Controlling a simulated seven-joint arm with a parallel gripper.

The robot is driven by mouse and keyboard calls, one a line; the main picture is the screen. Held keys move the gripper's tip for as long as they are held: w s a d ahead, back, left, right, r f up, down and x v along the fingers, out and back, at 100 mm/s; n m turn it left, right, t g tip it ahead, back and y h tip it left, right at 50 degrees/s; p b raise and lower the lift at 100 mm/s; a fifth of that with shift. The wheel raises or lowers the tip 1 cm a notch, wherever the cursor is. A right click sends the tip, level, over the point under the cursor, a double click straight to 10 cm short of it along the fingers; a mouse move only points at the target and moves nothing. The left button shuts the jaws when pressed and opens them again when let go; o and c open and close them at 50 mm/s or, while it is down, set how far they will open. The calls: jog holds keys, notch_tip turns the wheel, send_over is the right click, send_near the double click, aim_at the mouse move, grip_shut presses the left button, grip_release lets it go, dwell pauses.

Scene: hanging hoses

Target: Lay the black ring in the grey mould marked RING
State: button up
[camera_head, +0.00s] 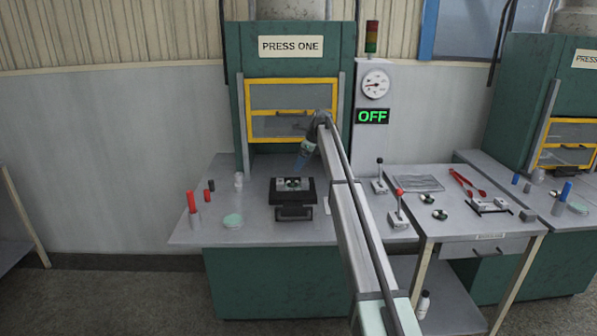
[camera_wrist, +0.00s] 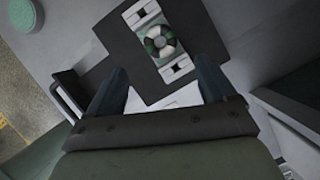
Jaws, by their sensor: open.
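The grey mould (camera_head: 282,186) lies on a black plate in front of the press marked PRESS ONE; no lettering on the mould can be read. The wrist view shows the mould (camera_wrist: 179,70) as a small light block. A black ring (camera_wrist: 160,42) with pale and greenish glints lies at its middle; whether it sits fully down in the mould I cannot tell. My gripper (camera_wrist: 162,82) is open and empty, its two fingers apart on the near side of the mould. In the head view my gripper (camera_head: 302,163) is just above and behind the plate.
Two dark round pieces (camera_head: 427,199) lie on the side table at right, with red tongs (camera_head: 468,184) and a black-and-grey frame (camera_head: 487,206). A red-knobbed lever (camera_head: 398,207) stands right of the plate. A red-capped marker-like cylinder (camera_head: 191,202) and a green disc (camera_head: 232,220) are left. The yellow-framed guard (camera_head: 293,83) is behind.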

jog(key=shift+v, duration=1.35)
jog(key=shift+c, duration=0.4)
